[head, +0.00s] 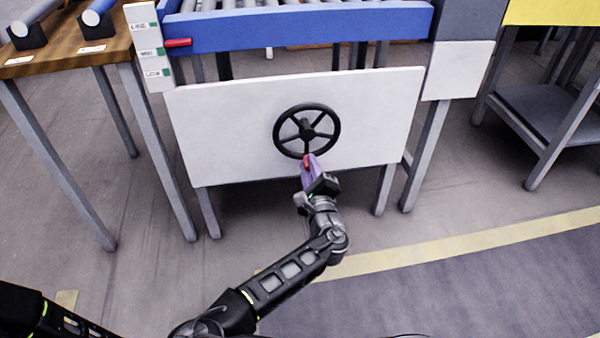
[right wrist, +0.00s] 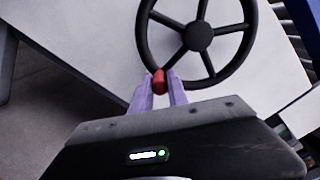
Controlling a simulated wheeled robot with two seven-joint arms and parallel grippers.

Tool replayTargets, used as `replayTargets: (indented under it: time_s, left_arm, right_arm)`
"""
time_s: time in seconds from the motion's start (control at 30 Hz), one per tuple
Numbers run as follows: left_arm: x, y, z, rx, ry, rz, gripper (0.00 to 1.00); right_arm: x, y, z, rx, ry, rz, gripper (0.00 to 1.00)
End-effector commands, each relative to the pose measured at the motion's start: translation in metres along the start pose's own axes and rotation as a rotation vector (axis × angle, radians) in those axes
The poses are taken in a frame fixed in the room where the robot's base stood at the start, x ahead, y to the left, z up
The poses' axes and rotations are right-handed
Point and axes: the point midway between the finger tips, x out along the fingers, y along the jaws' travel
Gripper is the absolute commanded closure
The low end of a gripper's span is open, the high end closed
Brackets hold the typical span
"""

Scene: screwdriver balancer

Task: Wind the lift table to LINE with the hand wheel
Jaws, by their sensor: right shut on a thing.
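The black hand wheel (head: 333,112) is mounted on a white panel (head: 225,130) below the blue lift table (head: 300,30). Its red handle (right wrist: 159,82) is at the bottom of the rim in the head view. My right gripper (head: 308,165) is shut on that handle, with its purple fingers either side of it in the right wrist view. A white scale post (head: 158,65) carries three labels with green marks; the top one appears to read LINE. A red pointer (head: 178,42) on the table is between the top and middle marks, nearer the middle. My left gripper is out of view.
A wooden bench (head: 75,45) with grey cylinders on dark holders stands at the left. A yellow-topped table (head: 550,12) with a lower shelf stands at the right. The floor in front of the panel is clear, with a yellow stripe (head: 450,243).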

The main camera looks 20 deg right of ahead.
Motion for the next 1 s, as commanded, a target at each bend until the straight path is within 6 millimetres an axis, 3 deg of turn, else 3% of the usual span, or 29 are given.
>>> replayTargets:
  time_s: [0.4, 0.43, 0.67, 1.0]
  left_arm:
    - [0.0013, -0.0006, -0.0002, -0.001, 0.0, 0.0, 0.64]
    - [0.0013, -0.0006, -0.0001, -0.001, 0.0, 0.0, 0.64]
    - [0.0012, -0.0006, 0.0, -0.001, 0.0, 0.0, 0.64]
    - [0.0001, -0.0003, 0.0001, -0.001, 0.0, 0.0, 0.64]
  right_arm:
    - [-0.0008, 0.001, -0.0073, -0.012, 0.013, 0.005, 1.0]
    - [-0.0008, 0.001, -0.0073, -0.012, 0.013, 0.005, 0.79]
    - [-0.0003, -0.0002, -0.005, -0.011, 0.008, 0.002, 0.6]
    - [-0.0027, -0.0013, -0.0028, -0.01, 0.004, 0.001, 0.58]
